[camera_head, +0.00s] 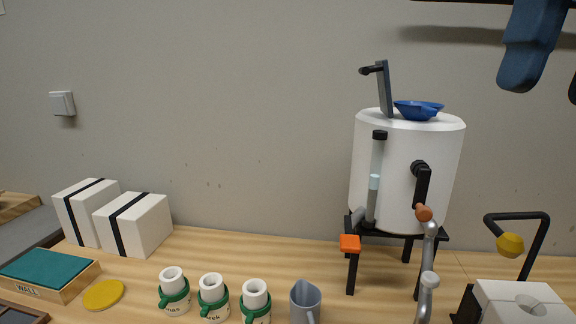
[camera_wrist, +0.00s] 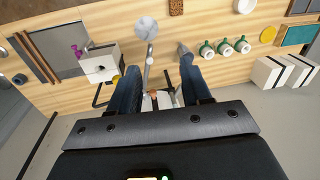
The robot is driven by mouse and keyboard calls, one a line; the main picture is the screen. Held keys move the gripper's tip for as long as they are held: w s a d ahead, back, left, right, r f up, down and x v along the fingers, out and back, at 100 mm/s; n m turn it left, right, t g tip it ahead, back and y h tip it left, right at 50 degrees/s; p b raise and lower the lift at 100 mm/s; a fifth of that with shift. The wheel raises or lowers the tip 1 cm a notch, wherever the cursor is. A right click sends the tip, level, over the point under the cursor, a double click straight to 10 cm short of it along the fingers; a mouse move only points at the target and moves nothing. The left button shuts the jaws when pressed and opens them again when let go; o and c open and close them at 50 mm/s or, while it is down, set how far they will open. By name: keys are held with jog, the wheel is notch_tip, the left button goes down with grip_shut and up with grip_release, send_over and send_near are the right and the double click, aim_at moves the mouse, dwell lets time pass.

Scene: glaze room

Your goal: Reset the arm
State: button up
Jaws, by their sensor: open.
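My gripper (camera_head: 547,90) shows only partly at the top right of the head view, high above the table. One blue finger hangs down there and a sliver of the other is cut off by the right edge. In the wrist view both blue fingers of my gripper (camera_wrist: 159,64) stand apart with nothing held between them. The rest of my arm is mostly out of view.
A white tank (camera_head: 397,178) on a black stand, with a blue bowl (camera_head: 418,110) on top, stands left of my gripper. Cups with green bands (camera_head: 212,298), a grey pitcher (camera_head: 305,302) and white boxes (camera_head: 135,224) stand further left. A white block (camera_head: 500,302) sits below right.

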jog(key=w+a+f+n+t+y, duration=0.1)
jog(key=w+a+f+t+y, duration=0.15)
jog(key=w+a+y, duration=0.35)
jog(key=w+a+f+n+t+y, duration=0.1)
jog(key=w+a+f+t+y, duration=0.2)
jog(key=a+y, duration=0.4)
jog(key=w+d+f+m+t+h, duration=0.1)
jog(key=d+f+m+t+h, duration=0.2)
jog(key=f+m+t, duration=0.4)
jog(key=w+d+f+m+t+h, duration=0.1)
jog(key=d+f+m+t+h, duration=0.3)
jog(key=f, duration=0.6)
jog(key=s+d+f+n+h, duration=0.1)
jog(key=s+d+f+h, duration=0.15)
jog(key=s+f, duration=0.55)
jog(key=s+d+f+n+h, duration=0.15)
jog(key=s+f+h, duration=0.25)
jog(key=s+f, duration=0.45)
jog(key=s+d+n+g, duration=0.1)
jog(key=s+n, duration=0.3)
jog(key=s, duration=0.5)
jog(key=s+d+f+n+g+h, duration=0.1)
jog(key=s+d+n, duration=0.3)
jog(key=s, duration=0.6)
